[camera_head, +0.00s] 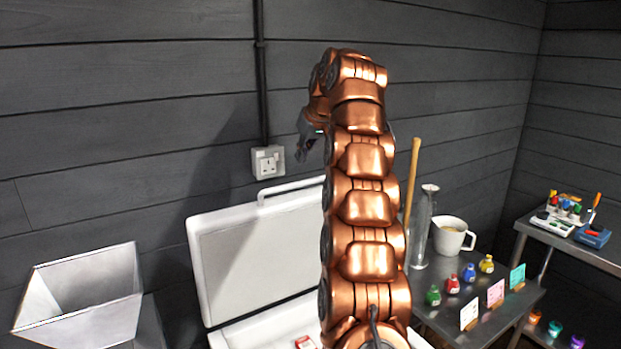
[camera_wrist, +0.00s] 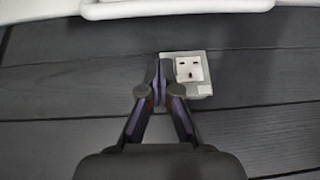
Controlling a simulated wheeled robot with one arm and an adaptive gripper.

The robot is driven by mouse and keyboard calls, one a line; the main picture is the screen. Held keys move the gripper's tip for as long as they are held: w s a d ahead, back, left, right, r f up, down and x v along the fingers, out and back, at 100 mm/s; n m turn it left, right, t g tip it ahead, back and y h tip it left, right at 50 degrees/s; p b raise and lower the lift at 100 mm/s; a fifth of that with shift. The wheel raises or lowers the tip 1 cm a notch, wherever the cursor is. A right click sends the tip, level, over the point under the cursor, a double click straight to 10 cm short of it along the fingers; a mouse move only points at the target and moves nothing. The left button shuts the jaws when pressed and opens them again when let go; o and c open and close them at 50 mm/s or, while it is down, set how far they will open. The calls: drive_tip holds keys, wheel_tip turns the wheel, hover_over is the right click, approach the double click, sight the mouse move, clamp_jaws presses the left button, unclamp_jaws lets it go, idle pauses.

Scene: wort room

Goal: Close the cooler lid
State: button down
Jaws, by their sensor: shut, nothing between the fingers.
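The white cooler lid (camera_head: 255,252) stands open, tilted up near the dark plank wall, with a handle bar along its top edge. Part of the white cooler body (camera_head: 270,328) shows below it, with a small red and white item inside; my arm hides its right side. In the wrist view, the lid's white edge and handle (camera_wrist: 175,9) cross the top of the picture. My gripper (camera_head: 303,152) is above the lid, close to the wall. In the wrist view my gripper (camera_wrist: 158,72) is shut and empty, apart from the lid.
A wall socket (camera_head: 268,161) is near my gripper; it also shows in the wrist view (camera_wrist: 188,70). A white open bin (camera_head: 85,297) stands left. A table at right holds a glass cylinder (camera_head: 421,230), a white mug (camera_head: 452,235), several small bottles and cards.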

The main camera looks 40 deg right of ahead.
sight(310, 188)
drive_tip(key=shift+h, duration=0.3)
drive_tip(key=d, duration=0.1)
drive_tip(key=w+d+f, duration=0.1)
drive_tip(key=d+f, duration=0.1)
drive_tip(key=shift+w+d+b, duration=0.25)
drive_tip(key=shift+w+b, duration=0.05)
drive_tip(key=shift+b, duration=0.1)
drive_tip(key=shift+w+f+p, duration=0.1)
drive_tip(key=shift+f+p, duration=0.65)
drive_tip(key=shift+f, duration=2.55)
drive_tip(key=shift+d+f, duration=0.1)
drive_tip(key=shift+t, duration=0.3)
